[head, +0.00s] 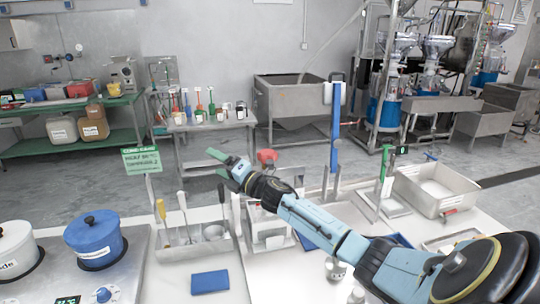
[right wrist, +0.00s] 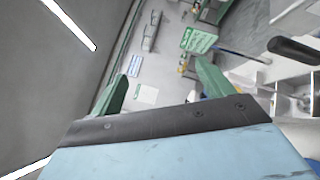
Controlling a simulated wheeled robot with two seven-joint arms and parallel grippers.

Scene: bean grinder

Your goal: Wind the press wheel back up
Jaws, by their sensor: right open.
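My right arm reaches in from the lower right of the head view. My right gripper (head: 219,164) is open and empty, with its green fingers pointing left above the counter behind the tool holder. The right wrist view shows the same spread fingers (right wrist: 160,76) with nothing between them. A boxy metal-and-white unit (head: 268,228) stands on the counter below my right forearm, partly hidden by it. I cannot make out a press wheel for certain. A dark rounded handle (right wrist: 295,50) shows at the right of the wrist view, apart from the fingers. My left gripper is not in view.
A blue pot (head: 95,240) stands on the stove at left. A tool holder (head: 190,246) with upright handles, a blue pad (head: 210,282) and a green sign (head: 141,160) are near. A blue post (head: 336,125) rises behind my arm. A metal tray (head: 436,190) sits right.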

